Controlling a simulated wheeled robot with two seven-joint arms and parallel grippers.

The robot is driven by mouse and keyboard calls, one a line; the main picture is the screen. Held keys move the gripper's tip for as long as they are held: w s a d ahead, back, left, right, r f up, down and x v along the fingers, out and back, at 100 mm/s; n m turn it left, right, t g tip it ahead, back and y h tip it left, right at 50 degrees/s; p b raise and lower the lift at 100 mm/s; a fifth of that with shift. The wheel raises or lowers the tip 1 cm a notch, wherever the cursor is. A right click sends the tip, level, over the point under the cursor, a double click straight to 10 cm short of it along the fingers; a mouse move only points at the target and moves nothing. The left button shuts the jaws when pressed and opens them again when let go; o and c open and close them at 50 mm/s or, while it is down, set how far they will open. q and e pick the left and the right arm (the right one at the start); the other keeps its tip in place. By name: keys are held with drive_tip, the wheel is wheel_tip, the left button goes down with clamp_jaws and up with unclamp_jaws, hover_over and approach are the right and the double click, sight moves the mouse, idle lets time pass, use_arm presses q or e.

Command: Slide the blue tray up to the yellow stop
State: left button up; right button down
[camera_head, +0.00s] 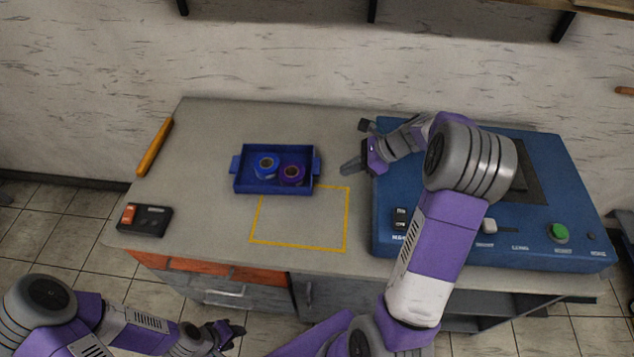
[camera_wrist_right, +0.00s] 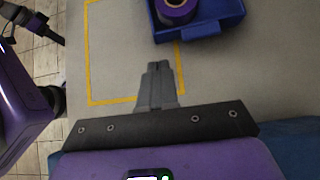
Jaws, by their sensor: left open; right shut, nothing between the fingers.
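The blue tray (camera_head: 275,185) lies on the grey table and holds two rolls, one blue (camera_head: 266,166) and one purple (camera_head: 291,174). The yellow stop (camera_head: 154,147) is a bar at the table's left edge, apart from the tray. My right gripper (camera_head: 350,168) is shut and empty, just right of the tray with a gap between. In the right wrist view its closed fingers (camera_wrist_right: 158,72) point toward the tray (camera_wrist_right: 212,22), which is partly cut off by the frame. My left gripper (camera_head: 236,333) is open and low in front of the table, away from the tray.
A yellow outlined rectangle (camera_head: 346,222) is marked in front of the tray, near its right side. A black box with an orange button (camera_head: 145,220) sits at the front left. A large blue machine (camera_head: 560,200) fills the right side. The table between tray and stop is clear.

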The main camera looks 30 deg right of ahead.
drive_tip(key=b+x, duration=0.3)
drive_tip(key=x, duration=0.6)
drive_tip(key=shift+w+f, duration=0.1)
drive_tip(key=shift+f, duration=0.2)
use_arm(q)
drive_tip(key=shift+w+f, duration=0.2)
drive_tip(key=shift+f, duration=1.8)
use_arm(e)
drive_tip(key=shift+w+a+f, duration=0.3)
drive_tip(key=shift+w+f, duration=0.05)
